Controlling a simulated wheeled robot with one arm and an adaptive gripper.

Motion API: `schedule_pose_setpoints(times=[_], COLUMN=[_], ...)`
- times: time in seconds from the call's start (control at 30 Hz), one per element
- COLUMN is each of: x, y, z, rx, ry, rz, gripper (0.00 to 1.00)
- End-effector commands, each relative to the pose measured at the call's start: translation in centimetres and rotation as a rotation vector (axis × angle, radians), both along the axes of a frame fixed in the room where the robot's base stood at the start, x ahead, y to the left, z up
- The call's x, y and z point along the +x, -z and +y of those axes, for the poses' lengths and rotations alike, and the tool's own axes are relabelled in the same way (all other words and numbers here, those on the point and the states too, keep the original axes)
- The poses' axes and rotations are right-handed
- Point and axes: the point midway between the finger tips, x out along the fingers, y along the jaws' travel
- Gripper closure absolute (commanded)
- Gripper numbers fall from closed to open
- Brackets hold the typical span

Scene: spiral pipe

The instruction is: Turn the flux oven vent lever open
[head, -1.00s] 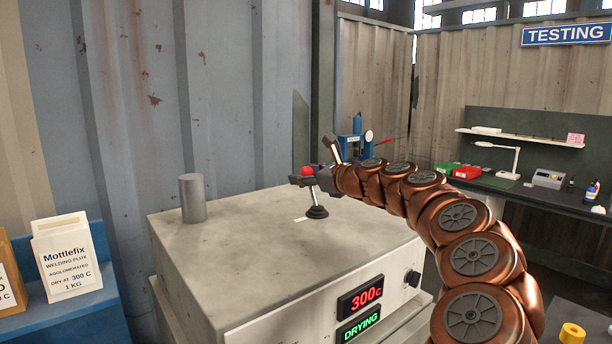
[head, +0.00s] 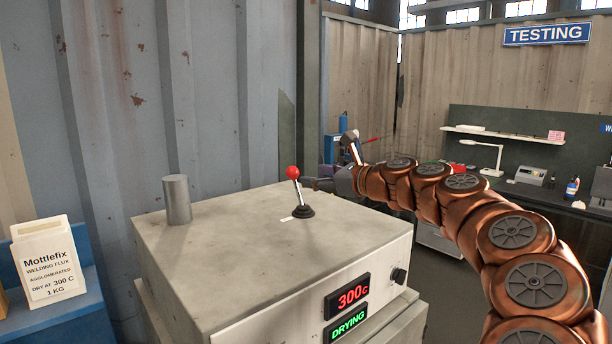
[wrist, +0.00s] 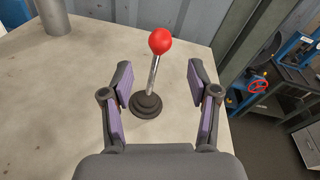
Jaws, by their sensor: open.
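The vent lever has a red ball knob (head: 292,172), a thin metal shaft and a black round base (head: 303,212) on top of the flux oven (head: 235,245). It leans slightly to the left in the head view. My gripper (head: 318,183) is just right of the lever, apart from it, its fingers partly hard to make out. In the wrist view, my gripper (wrist: 160,88) is open and empty, with its two purple-padded fingers on either side of the lever's lower shaft. The red knob (wrist: 160,41) stands beyond the fingertips.
A grey cylinder (head: 177,200) stands at the oven's back left. A short white mark (head: 288,218) lies beside the lever base. The oven front has a red 300C display (head: 347,297) and a green DRYING display (head: 347,325). A Mottlefix flux box (head: 48,262) is at the left.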

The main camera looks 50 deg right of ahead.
Motion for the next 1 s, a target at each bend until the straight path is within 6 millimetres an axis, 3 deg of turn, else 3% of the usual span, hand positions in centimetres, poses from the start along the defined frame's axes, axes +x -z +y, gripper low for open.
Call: schedule_pose_setpoints(times=[0.3,1.0], x=[-2.6,-2.7], y=[-0.4,-0.4], z=[0.0,0.0], rx=[0.000,0.000], ry=[0.002,0.000], rz=[-0.001,0.000], gripper=[0.40,0.40])
